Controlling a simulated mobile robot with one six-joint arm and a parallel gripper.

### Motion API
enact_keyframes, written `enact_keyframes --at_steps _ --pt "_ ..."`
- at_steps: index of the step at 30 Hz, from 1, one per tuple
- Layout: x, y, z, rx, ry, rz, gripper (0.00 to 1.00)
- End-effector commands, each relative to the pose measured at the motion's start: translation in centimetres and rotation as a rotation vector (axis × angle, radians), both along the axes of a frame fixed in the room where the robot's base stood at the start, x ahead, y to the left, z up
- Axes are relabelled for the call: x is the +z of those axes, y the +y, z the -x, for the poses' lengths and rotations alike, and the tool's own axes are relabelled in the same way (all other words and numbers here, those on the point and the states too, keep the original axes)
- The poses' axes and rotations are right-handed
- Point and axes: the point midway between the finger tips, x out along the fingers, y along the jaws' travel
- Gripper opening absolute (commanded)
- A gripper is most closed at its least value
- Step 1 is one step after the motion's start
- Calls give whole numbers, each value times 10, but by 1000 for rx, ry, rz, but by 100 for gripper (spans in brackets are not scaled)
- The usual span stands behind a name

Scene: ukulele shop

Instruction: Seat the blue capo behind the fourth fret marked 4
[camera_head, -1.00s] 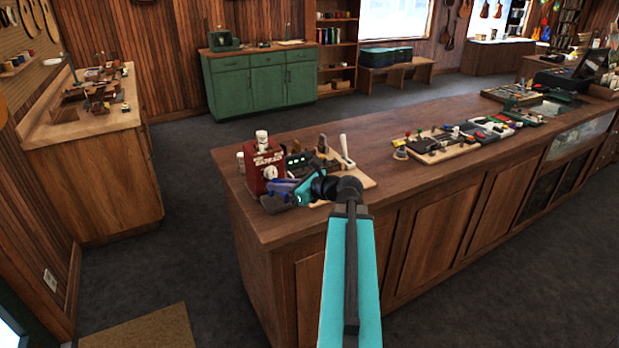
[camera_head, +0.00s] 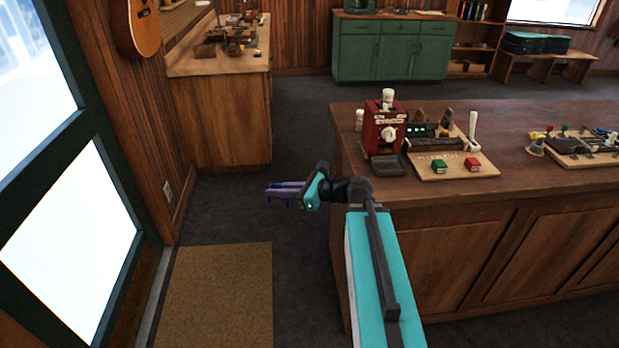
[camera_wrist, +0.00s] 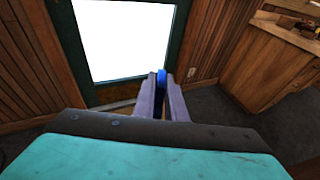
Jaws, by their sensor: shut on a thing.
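My gripper (camera_head: 285,190) is held out in the air over the dark floor, left of the counter's end. In the wrist view, my gripper (camera_wrist: 160,90) is shut on the blue capo (camera_wrist: 161,80), a thin blue piece between the two grey-purple fingers. The capo is hard to make out in the head view, where the fingers cover most of it. No ukulele neck or fret marked 4 can be made out near my gripper.
The wooden counter (camera_head: 470,225) is on the right, holding a red machine (camera_head: 384,135) and a board with green and red blocks (camera_head: 452,166). A workbench (camera_head: 222,120) stands behind. A glass door (camera_head: 70,220) and brown mat (camera_head: 217,295) are at left. Floor between is clear.

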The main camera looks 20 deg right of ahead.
Motion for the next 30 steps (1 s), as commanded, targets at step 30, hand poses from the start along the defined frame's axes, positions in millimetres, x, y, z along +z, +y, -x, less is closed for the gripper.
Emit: enact_keyframes --at_steps 30 --pt "-15 62 15 170 -1 -2 0"
